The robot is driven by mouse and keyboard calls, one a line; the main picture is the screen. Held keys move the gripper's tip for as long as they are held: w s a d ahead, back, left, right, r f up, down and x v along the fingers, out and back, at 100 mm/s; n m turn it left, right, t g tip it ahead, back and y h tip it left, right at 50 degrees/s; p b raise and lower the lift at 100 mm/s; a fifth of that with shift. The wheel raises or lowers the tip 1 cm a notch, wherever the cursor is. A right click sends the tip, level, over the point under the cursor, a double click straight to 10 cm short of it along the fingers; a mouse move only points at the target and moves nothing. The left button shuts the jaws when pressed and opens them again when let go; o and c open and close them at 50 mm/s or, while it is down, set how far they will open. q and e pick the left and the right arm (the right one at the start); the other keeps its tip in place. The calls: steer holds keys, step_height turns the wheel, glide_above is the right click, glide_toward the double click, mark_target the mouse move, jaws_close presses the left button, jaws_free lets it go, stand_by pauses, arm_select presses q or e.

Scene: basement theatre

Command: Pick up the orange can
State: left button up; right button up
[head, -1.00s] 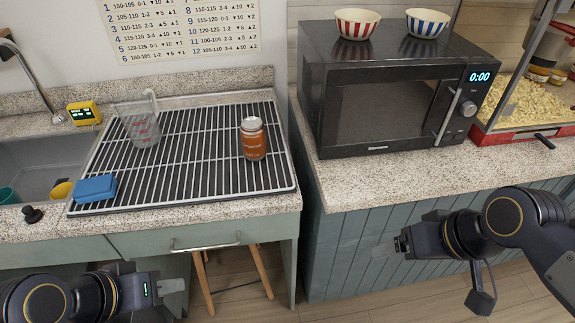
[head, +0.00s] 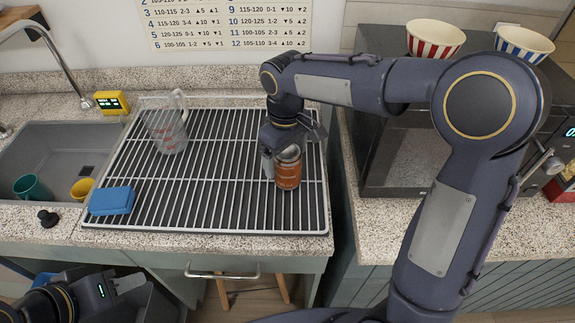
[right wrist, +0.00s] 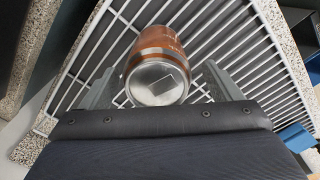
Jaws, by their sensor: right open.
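The orange can (head: 288,171) stands upright on the wire drying rack (head: 215,225), toward its right side. My right gripper (head: 283,150) is at the can, its hand partly hiding the top. In the right wrist view the can (right wrist: 157,70) shows its silver lid between the two open fingers of my right gripper (right wrist: 158,88). The fingers are on either side of it; I cannot tell whether they touch it. My left gripper (head: 125,292) is low at the bottom left, away from the rack, its fingers unclear.
A clear measuring cup (head: 168,128) and a blue sponge (head: 111,201) are on the rack's left. The sink (head: 60,150) lies further left. The microwave (head: 390,150) stands right of the rack, partly behind my right arm.

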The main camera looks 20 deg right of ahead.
step_height(320, 180, down, 4)
steer(key=shift+w+d+r, duration=0.1)
steer(key=shift+r, duration=0.15)
steer(key=shift+c, duration=0.3)
steer(key=c, duration=1)
steer(key=shift+r, duration=0.15)
